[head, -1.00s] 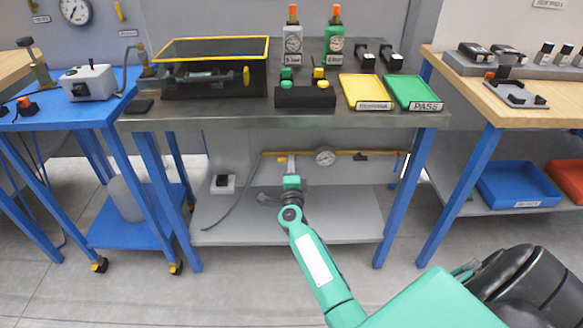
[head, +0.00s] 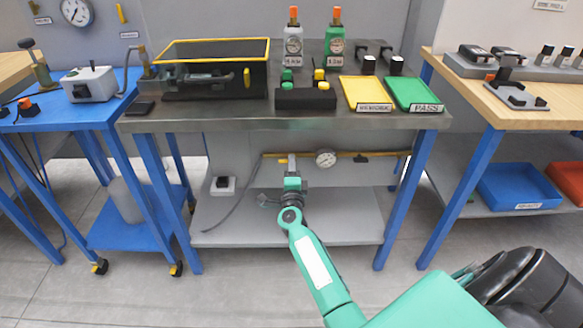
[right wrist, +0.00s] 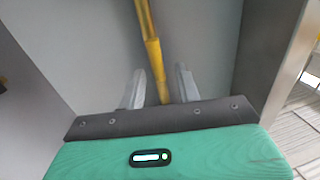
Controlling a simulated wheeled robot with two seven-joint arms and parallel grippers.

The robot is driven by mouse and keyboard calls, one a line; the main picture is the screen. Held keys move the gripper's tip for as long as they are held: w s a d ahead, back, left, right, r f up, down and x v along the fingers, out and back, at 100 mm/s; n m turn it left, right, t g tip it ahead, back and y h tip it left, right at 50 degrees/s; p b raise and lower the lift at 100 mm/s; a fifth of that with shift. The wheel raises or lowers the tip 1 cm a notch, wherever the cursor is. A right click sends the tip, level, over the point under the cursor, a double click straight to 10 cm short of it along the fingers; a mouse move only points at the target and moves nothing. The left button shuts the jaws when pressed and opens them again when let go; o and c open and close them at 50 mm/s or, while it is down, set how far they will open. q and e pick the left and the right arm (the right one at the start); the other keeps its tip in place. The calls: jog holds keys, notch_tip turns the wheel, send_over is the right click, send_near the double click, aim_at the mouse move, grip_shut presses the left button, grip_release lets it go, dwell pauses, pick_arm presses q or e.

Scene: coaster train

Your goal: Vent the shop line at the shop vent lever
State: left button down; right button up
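A yellow air line (head: 300,153) with a round gauge (head: 325,157) runs under the steel bench's top. A small dark and yellow fitting (head: 360,157) sits on it to the right of the gauge. I cannot tell for sure which part is the shop vent lever. My right gripper (head: 291,158) is at the line, left of the gauge. In the right wrist view my right gripper (right wrist: 158,80) has its two fingers apart, with a yellow bar (right wrist: 152,52) between them. Gaps show on both sides of the bar. My left gripper is out of view.
The steel bench top (head: 220,123) overhangs the line, with a lower shelf (head: 340,220) beneath. Blue bench legs (head: 410,190) stand at either side. A white socket box (head: 223,185) with a hose nearby sits at the shelf's left. A yellow tray (head: 366,92) and green tray (head: 412,92) lie on top.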

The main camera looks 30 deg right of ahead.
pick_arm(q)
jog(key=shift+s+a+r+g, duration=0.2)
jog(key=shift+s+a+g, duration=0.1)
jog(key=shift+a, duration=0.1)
pick_arm(e)
jog(key=v, duration=1.4)
jog(key=shift+d, duration=0.1)
